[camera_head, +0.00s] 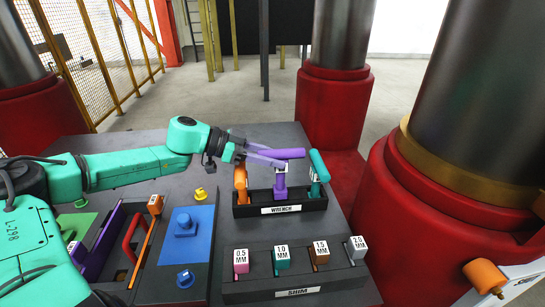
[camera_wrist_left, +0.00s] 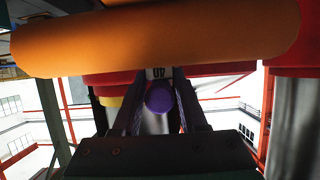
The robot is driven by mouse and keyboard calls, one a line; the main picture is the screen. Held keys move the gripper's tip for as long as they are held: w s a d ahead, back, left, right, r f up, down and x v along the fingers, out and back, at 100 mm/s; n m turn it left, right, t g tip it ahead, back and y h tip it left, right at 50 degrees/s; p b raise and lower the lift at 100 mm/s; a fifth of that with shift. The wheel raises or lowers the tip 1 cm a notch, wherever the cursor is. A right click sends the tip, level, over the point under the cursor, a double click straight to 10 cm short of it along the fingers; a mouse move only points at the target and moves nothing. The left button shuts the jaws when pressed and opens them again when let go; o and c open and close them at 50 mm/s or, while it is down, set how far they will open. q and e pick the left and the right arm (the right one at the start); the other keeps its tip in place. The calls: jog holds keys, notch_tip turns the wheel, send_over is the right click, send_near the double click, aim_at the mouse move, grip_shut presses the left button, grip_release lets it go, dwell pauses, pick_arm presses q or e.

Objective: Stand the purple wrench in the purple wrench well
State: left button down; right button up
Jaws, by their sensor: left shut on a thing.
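The purple wrench (camera_head: 280,181) is T-shaped and looks upright, with its crossbar handle on top and a white label below it. Its lower end is at the middle well of the black wrench rack (camera_head: 262,210); I cannot tell whether it rests on the bottom. My left gripper (camera_head: 268,155) comes in from the left and is shut on the purple wrench near its handle. In the left wrist view the round purple end of the wrench (camera_wrist_left: 158,97) sits between the two fingers. My right gripper is not in view.
An orange wrench (camera_head: 240,179) and a teal wrench (camera_head: 319,170) stand on either side in the rack. The orange handle (camera_wrist_left: 155,40) crosses close above the left fingers. A shim rack (camera_head: 290,287) is in front. Big red-based columns (camera_head: 330,105) stand behind and right.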

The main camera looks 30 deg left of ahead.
aim_at(281, 174)
pick_arm(q)
jog(key=shift+f+b, duration=1.45)
jog(key=shift+f, duration=0.25)
jog(key=shift+c, duration=1.8)
grip_release()
jog(key=shift+s, duration=0.1)
jog(key=shift+r, duration=0.1)
